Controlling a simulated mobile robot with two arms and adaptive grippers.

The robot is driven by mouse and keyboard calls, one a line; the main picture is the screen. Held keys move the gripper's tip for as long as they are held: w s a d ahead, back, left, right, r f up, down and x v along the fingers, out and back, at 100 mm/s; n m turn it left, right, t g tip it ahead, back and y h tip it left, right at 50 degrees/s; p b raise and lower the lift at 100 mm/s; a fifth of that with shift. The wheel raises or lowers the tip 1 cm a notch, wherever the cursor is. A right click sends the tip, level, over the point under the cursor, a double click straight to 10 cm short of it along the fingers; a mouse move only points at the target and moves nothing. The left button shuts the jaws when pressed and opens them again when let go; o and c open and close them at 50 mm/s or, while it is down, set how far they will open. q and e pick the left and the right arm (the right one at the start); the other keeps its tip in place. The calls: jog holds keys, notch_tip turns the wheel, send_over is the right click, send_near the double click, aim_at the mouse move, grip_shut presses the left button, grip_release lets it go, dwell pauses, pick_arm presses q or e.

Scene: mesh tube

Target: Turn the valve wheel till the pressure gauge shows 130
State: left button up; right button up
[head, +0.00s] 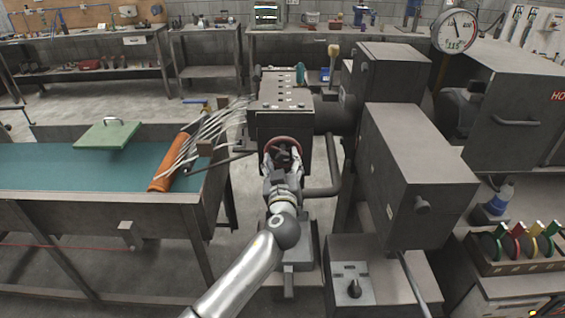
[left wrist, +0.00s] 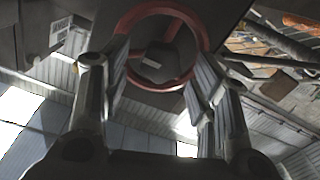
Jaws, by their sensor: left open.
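The red valve wheel (head: 283,146) sits on the front of the dark machine block in the middle of the head view. It also shows in the left wrist view (left wrist: 204,38), a red ring with spokes and a dark hub. My left gripper (head: 282,160) is right at the wheel. Its fingers are open, one on each side of the wheel's lower part, and I cannot tell whether they touch the rim. The round pressure gauge (head: 455,32) stands at the upper right, with a dark needle and a green digital readout that seems to read about 115. My right gripper is not in view.
A dark pipe (head: 333,165) runs close to the right of the wheel. Large dark housings (head: 418,165) stand on the right. A box with a knob (head: 354,288) is low in front.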

pick_arm(q)
jog(key=c, duration=1)
